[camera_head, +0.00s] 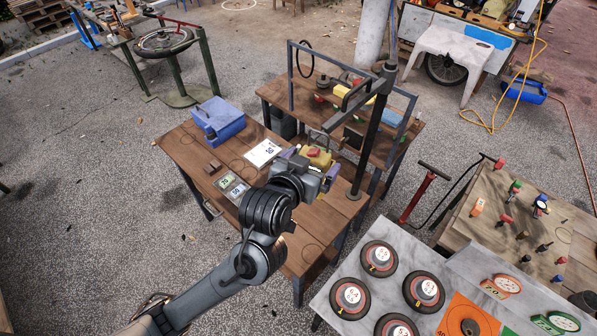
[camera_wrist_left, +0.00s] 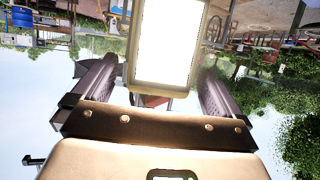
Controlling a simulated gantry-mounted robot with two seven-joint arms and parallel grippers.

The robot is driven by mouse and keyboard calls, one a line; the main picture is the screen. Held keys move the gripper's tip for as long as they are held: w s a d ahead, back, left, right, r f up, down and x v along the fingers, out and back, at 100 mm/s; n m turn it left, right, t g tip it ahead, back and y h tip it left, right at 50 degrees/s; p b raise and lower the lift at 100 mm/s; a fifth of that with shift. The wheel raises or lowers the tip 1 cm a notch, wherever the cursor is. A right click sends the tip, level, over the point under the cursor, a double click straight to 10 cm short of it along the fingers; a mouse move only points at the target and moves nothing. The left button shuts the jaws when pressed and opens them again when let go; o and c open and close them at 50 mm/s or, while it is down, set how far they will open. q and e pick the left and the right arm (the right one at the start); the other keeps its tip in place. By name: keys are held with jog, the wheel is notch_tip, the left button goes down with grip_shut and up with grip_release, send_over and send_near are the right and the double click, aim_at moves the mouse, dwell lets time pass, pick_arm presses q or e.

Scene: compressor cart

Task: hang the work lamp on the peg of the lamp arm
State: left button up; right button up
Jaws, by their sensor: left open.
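The yellow work lamp (camera_head: 318,157) is at the wooden table's right side in the head view, just beyond my left gripper (camera_head: 307,172). In the left wrist view the lamp's bright white panel with a pale frame (camera_wrist_left: 168,42) lies between the two fingers of my left gripper (camera_wrist_left: 160,88). The fingers are open, with a gap on each side of the lamp. The lamp arm (camera_head: 372,128) is a dark upright post with a bar (camera_head: 362,92) reaching left, above and right of the lamp. Its peg is too small to make out. My right gripper is in neither view.
The wooden table (camera_head: 185,150) bears a blue box (camera_head: 218,118), a white card (camera_head: 263,153) and small display tiles (camera_head: 231,187). A second table behind has a dark frame (camera_head: 291,75). A grey table with round discs (camera_head: 330,300) stands front right.

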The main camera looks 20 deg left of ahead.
pick_arm(q)
jog(key=shift+p+v, duration=3.05)
jog(key=shift+v, duration=0.75)
jog(key=s+a+f+g+p, duration=0.1)
jog(key=s+a+f+g, duration=0.2)
jog(key=s+f+g, duration=0.2)
jog(key=s+a+f+m+g+p, duration=0.1)
jog(key=s+a+f+g, duration=0.2)
jog(key=s+f, duration=0.9)
jog(key=s+g, duration=0.2)
jog(key=s, duration=0.2)
jog(key=shift+s+f+m+p, duration=0.2)
jog(key=shift+m+p, duration=0.1)
jog(key=shift+p, duration=0.05)
jog(key=shift+d, duration=0.1)
